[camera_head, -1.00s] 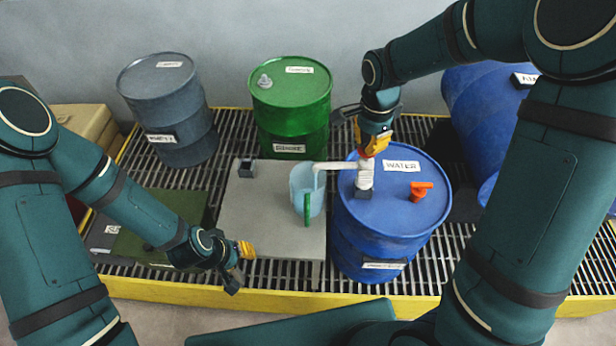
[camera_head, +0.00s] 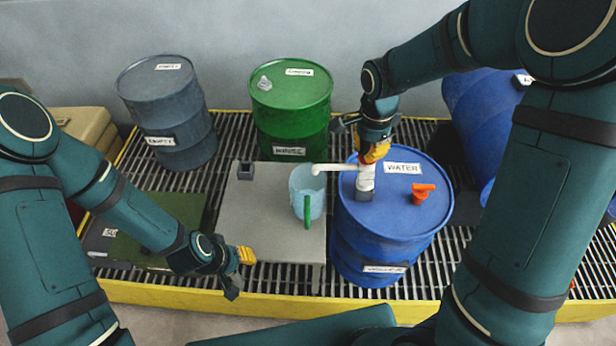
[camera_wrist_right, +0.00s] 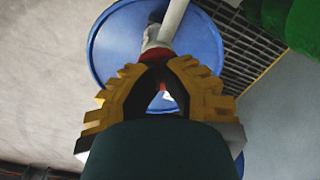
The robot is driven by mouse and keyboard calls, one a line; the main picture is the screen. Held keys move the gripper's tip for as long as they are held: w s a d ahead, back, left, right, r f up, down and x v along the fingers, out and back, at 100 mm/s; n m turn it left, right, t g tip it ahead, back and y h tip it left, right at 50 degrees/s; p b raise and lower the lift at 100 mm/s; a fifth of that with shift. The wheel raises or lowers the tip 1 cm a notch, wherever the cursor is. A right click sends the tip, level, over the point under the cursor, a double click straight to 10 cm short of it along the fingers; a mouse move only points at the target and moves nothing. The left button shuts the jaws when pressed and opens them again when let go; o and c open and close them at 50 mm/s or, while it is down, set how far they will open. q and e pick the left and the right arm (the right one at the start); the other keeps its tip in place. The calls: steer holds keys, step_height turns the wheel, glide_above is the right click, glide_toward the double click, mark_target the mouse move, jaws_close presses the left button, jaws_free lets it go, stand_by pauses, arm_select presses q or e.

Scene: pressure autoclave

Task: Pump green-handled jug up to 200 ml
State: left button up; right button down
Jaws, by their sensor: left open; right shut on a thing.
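The jug (camera_head: 308,190), pale blue and translucent with a green handle (camera_head: 307,212), stands upright on a grey plate. Its liquid level cannot be read. The white pump (camera_head: 366,180) stands on the blue WATER drum (camera_head: 395,215), and its spout (camera_head: 335,167) reaches left over the jug's mouth. My right gripper (camera_head: 372,152) is shut on the pump's top, which is mostly hidden by the fingers. In the right wrist view the yellow fingers (camera_wrist_right: 166,95) close around a red and white part of the pump. My left gripper (camera_head: 240,272) is open and empty, left of and nearer than the jug.
A green drum (camera_head: 290,110) and a grey drum (camera_head: 170,115) stand behind. An orange tap-like fitting (camera_head: 422,193) sits on the WATER drum. A yellow edge (camera_head: 270,300) borders the grating.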

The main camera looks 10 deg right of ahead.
steer(key=shift+r+p, duration=2.25)
steer(key=shift+r, duration=0.65)
step_height(320, 180, up, 6)
steer(key=p, duration=0.5)
